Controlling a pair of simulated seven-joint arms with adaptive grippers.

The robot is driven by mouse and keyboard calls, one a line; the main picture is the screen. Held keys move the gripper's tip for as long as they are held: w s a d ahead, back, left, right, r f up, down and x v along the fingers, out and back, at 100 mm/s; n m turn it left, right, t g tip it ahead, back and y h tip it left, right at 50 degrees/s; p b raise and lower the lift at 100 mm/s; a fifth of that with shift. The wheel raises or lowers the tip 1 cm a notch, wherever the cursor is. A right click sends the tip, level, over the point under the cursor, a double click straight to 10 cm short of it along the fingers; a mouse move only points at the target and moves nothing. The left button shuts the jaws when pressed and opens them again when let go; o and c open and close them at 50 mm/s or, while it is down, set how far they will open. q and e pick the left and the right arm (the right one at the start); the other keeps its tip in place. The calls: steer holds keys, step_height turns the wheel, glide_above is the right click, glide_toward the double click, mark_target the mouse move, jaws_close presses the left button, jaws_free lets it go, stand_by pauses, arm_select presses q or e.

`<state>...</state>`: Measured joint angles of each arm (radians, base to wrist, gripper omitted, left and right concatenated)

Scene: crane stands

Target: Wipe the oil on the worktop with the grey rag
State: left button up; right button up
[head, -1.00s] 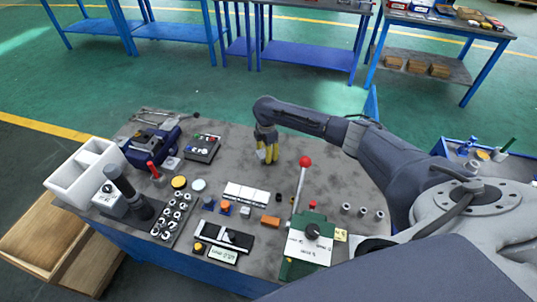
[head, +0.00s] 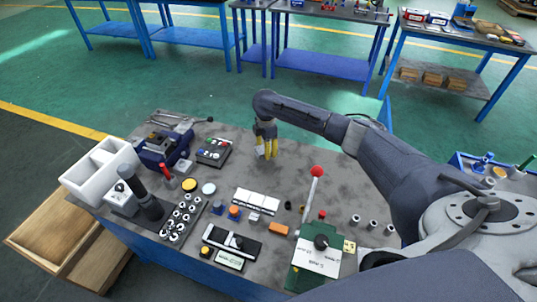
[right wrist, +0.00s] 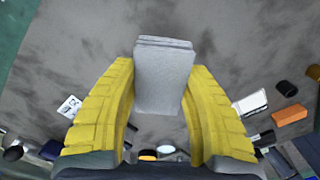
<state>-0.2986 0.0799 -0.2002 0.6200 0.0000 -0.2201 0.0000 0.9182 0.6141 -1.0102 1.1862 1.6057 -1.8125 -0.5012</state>
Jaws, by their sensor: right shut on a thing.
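My right gripper (head: 267,155) is over the back middle of the grey, mottled worktop (head: 343,195). In the right wrist view its yellow fingers are shut on the grey rag (right wrist: 163,80), a light grey folded pad. The rag also shows as a small pale patch at the fingertips in the head view (head: 260,152). I cannot tell whether it touches the worktop. Dark smudges mark the worktop surface, but I cannot tell which of them is oil. My left gripper is not in view.
A dark box with coloured buttons (head: 213,151) and a blue vise-like device (head: 163,146) stand to the left. A white bin (head: 97,178) is at the left edge. A green press with a red-knobbed lever (head: 317,172) stands at front right. The worktop around my gripper is clear.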

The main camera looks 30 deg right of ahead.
steer(key=shift+r, duration=1.75)
